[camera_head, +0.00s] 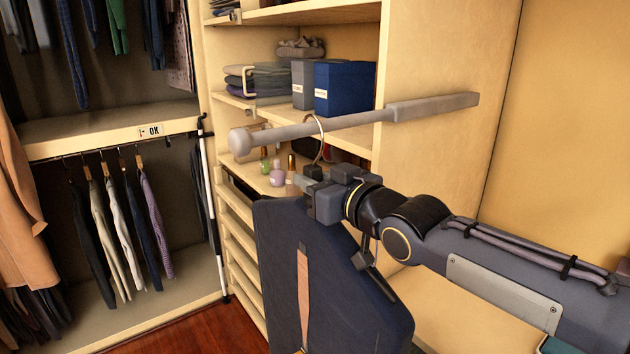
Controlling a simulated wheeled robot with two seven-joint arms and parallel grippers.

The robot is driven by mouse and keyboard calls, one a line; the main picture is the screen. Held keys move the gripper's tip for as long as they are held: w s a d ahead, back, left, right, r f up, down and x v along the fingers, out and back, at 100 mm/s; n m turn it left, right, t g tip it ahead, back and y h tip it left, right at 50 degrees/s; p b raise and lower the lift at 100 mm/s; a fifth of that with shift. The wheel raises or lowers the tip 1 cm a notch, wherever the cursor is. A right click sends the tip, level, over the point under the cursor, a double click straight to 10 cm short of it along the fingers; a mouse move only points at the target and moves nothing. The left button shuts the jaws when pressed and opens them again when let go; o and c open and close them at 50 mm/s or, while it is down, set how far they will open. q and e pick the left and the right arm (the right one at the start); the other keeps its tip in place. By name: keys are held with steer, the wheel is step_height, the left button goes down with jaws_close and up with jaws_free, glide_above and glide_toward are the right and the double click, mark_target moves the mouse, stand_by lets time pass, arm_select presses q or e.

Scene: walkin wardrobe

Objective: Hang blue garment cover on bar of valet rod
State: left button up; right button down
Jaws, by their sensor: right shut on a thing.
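The blue garment cover (270,262) hangs below my right gripper (312,180), dark navy with a pinkish strip down its front. My right gripper is shut on the top of the cover, just under its metal hook (321,150). The grey bar of the valet rod (410,110) sticks out from the shelf unit's side panel, with a round knob at its left end. The hook's curved top overlaps the bar near its middle; I cannot tell whether it rests on the bar. My left gripper is not in view.
Shelves behind the bar hold a blue box (345,88), a grey box (304,85), folded clothes (255,82) and small bottles (277,175). Clothes hang on a rail at the left (120,150). A black-and-white pole (211,210) stands beside the shelves. Wooden floor shows at bottom left.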

steer(key=shift+f+b, duration=0.25)
steer(key=shift+b, duration=0.1)
stand_by(0.5)
steer(key=c, duration=1.1)
jaws_free()
steer(key=shift+f, duration=0.15)
